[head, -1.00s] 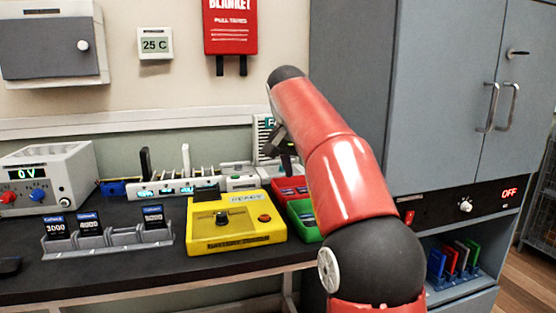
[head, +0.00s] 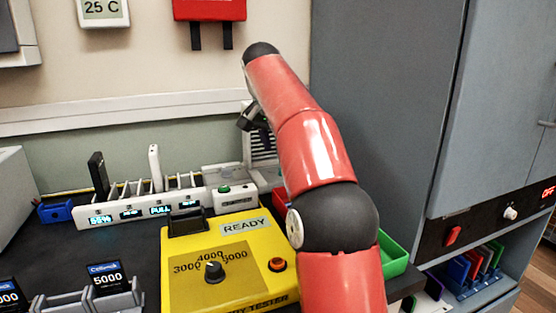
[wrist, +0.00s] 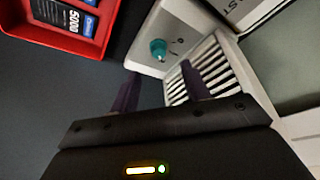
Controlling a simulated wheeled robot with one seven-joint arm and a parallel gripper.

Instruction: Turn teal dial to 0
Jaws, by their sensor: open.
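The teal dial (wrist: 158,48) shows in the wrist view on the face of a white unit (wrist: 182,28) with small marks beside it, too small to read. The dial's exact setting cannot be told. My gripper (wrist: 161,88) is open, its two dark fingers apart with nothing between them. The dial lies a little beyond the fingertips, roughly in line with the gap, and no contact shows. In the head view my gripper (head: 252,117) is small, pointing down near the back wall, and I cannot make out the teal dial there.
Ribbed slats (wrist: 203,72) stand beside the dial unit. A red tray (wrist: 75,42) holds a 5000 battery. In the head view a yellow tester (head: 235,262) reading READY, a charger strip (head: 145,208) and a green tray (head: 394,256) surround my arm. A grey cabinet (head: 390,110) stands right.

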